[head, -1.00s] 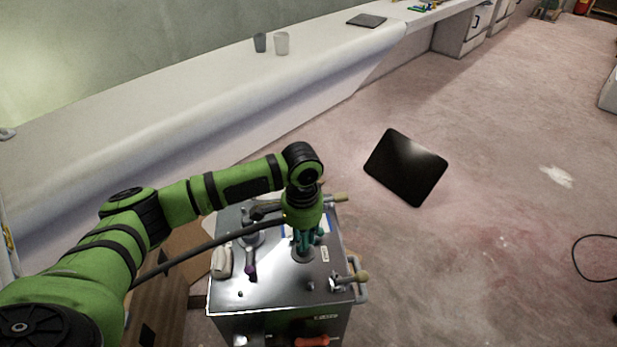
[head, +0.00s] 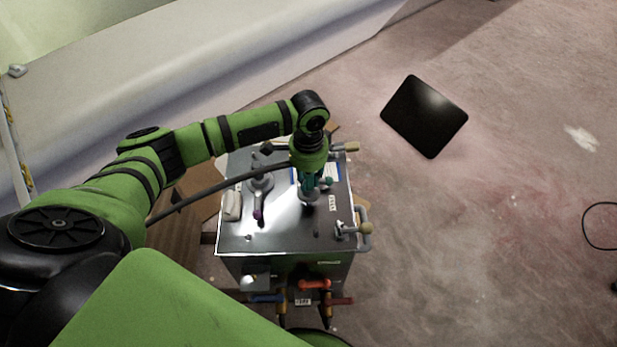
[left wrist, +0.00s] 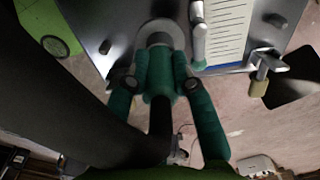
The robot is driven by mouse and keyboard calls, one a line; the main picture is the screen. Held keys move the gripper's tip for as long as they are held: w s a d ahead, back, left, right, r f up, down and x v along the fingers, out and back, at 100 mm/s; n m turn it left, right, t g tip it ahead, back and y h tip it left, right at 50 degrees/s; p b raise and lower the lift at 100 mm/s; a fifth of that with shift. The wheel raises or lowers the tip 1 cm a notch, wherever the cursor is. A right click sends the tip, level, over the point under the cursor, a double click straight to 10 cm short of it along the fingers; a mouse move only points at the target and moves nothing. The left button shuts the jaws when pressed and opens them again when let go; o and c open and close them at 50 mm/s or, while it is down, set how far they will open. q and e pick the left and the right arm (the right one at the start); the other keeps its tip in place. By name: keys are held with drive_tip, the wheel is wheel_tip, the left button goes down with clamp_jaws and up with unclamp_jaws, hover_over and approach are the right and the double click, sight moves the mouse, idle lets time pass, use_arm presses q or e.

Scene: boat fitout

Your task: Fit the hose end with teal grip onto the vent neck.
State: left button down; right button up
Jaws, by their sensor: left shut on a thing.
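My left gripper (head: 311,183) points down over the metal tank (head: 275,235), shut on the hose end with teal grip (left wrist: 159,76). The dark hose (head: 215,186) runs left from beneath the wrist in the head view. The vent neck, with its round grey flange (left wrist: 161,29), is directly at the hose end's tip in the left wrist view. Its base (head: 309,199) shows on the tank top in the head view. The hose end is in line with the neck, but I cannot tell how far it is over it. My right gripper is out of view.
The tank top also carries a grey fitting with a purple-tipped lever (head: 259,203), a white block (head: 232,205), and a pipe with a tan-ended valve (head: 352,228). A black panel (head: 424,116) lies on the open floor at right.

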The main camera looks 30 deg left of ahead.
use_arm(q)
wheel_tip(320, 180, down, 3)
drive_tip(key=b, duration=0.3)
drive_tip(key=shift+r, duration=0.15)
drive_tip(key=shift+r+p, duration=0.4)
drive_tip(key=shift+p, duration=0.05)
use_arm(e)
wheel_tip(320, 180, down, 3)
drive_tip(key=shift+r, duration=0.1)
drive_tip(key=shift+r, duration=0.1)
use_arm(q)
drive_tip(key=shift+f+p, duration=0.1)
drive_tip(key=shift+p, duration=0.5)
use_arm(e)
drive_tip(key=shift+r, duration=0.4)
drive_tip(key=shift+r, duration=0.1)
use_arm(q)
drive_tip(key=shift+p, duration=0.5)
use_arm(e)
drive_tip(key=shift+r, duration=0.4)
use_arm(q)
drive_tip(key=shift+f, duration=0.2)
drive_tip(key=shift+f, duration=0.5)
